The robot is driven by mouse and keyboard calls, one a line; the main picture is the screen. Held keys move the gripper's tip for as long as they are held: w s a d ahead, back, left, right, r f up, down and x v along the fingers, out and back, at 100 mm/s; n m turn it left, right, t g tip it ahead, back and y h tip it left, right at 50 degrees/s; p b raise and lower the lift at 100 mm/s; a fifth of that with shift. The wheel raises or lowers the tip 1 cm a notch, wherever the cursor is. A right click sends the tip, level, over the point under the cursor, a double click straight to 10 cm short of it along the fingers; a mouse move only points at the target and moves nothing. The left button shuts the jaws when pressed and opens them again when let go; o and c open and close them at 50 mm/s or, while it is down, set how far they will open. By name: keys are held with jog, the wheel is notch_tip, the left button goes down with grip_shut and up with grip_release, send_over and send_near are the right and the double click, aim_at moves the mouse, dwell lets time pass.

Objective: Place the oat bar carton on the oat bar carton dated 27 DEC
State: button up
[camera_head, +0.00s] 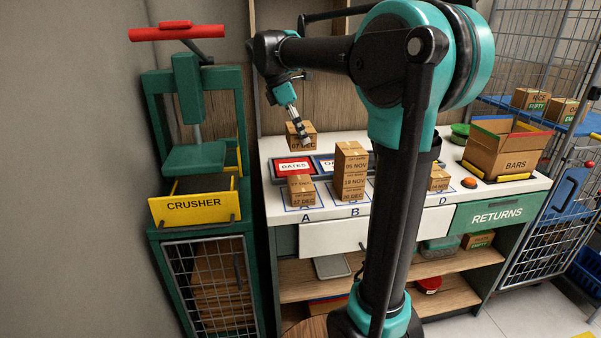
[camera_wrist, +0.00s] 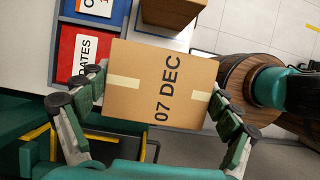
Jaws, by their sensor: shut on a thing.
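My gripper (camera_head: 301,124) is shut on an oat bar carton (camera_head: 300,141), a small brown box. It is held above the back left of the white counter, behind the red DATES sign. In the wrist view the held carton (camera_wrist: 160,84) reads 07 DEC and sits between both fingers of my gripper (camera_wrist: 155,115). Another carton (camera_head: 301,191) stands on square A, in front of and below the held one; its small print appears to read 27 DEC. The two cartons are apart.
A tall carton stack (camera_head: 350,172) stands on square B, close to the right of A. Another carton (camera_head: 438,180) is near D. The DATES sign (camera_head: 294,166) lies behind A. The green crusher (camera_head: 195,165) stands left; an open BARS box (camera_head: 505,150) is at right.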

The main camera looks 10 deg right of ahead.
notch_tip(320, 180, down, 13)
jog(key=shift+f, duration=0.1)
dwell(0.4)
jog(key=o, duration=1.1)
jog(key=shift+c, duration=0.2)
jog(key=v, duration=1.2)
